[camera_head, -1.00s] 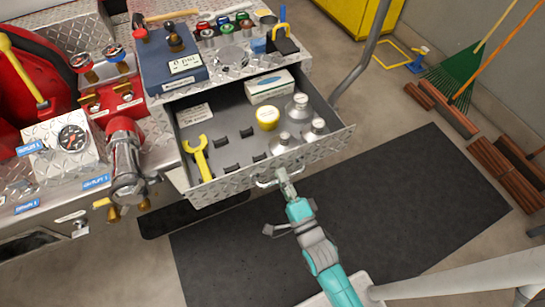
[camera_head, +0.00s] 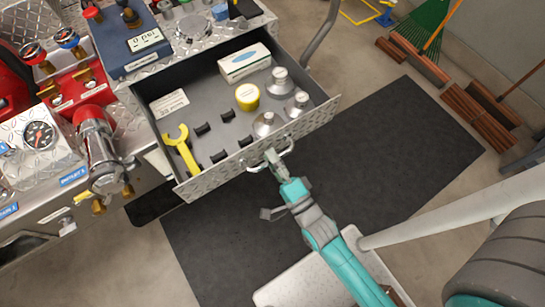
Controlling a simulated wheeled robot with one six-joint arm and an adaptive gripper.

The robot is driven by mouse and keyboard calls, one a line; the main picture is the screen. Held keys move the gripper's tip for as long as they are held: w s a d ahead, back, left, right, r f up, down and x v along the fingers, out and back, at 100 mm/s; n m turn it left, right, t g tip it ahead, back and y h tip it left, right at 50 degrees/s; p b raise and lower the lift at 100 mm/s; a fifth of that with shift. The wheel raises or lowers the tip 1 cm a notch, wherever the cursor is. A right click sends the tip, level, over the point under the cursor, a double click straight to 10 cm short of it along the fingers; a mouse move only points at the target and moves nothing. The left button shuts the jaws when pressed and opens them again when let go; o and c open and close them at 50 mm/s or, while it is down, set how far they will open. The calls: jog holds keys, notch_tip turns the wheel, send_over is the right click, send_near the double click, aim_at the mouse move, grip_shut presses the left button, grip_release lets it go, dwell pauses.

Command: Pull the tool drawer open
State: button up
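The tool drawer (camera_head: 204,83) is pulled well out from the truck's diamond-plate side. The drawer handle (camera_head: 289,149) is a pale bar on the front panel's middle. My gripper (camera_head: 271,156) is at the handle, with its fingers over the bar. The fingers are small and overlap the handle, so I cannot tell whether they are closed around it.
A gauge panel (camera_head: 39,136) and a metal outlet valve (camera_head: 99,152) stand left of the drawer. A dark mat (camera_head: 330,190) lies on the floor below.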

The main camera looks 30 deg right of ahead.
jog(key=s+f, duration=0.2)
jog(key=s, duration=0.9)
jog(key=shift+s, duration=0.4)
jog(key=shift+f, duration=0.1)
jog(key=s+r+n+g, duration=0.5)
jog(key=s+n, duration=0.7)
jog(key=n, duration=0.6)
notch_tip(320, 180, up, 2)
jog(key=shift+s+d+r, duration=0.2)
jog(key=shift+s, duration=0.05)
